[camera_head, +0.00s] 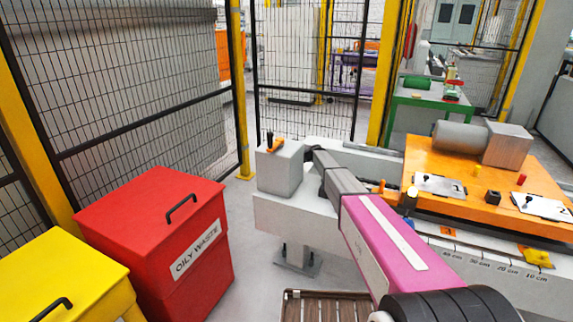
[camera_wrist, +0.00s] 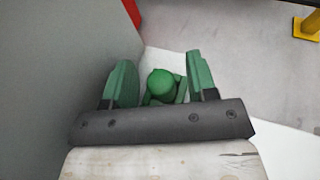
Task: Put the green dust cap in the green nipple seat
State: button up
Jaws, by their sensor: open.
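In the wrist view my gripper (camera_wrist: 160,82) is open, with one green finger on each side. A green rounded piece (camera_wrist: 160,83) lies between the fingers, with a gap visible on each side. More green shows around and below it; I cannot tell whether this is the dust cap, the nipple seat or both together. The pieces are over a white surface beside a grey wall. In the head view my arm reaches to the right side of a grey block, and my gripper and the green pieces are not clearly seen there.
The grey block (camera_head: 281,167) stands on a pale bench (camera_head: 268,212) and carries an orange and black item (camera_head: 273,144). A red bin (camera_head: 155,240) and a yellow bin (camera_head: 62,283) stand at left. An orange table (camera_head: 440,160) with small parts is at right. Mesh fencing stands behind.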

jog(key=shift+r, duration=0.15)
jog(key=v, duration=1.2)
jog(key=shift+s, duration=0.1)
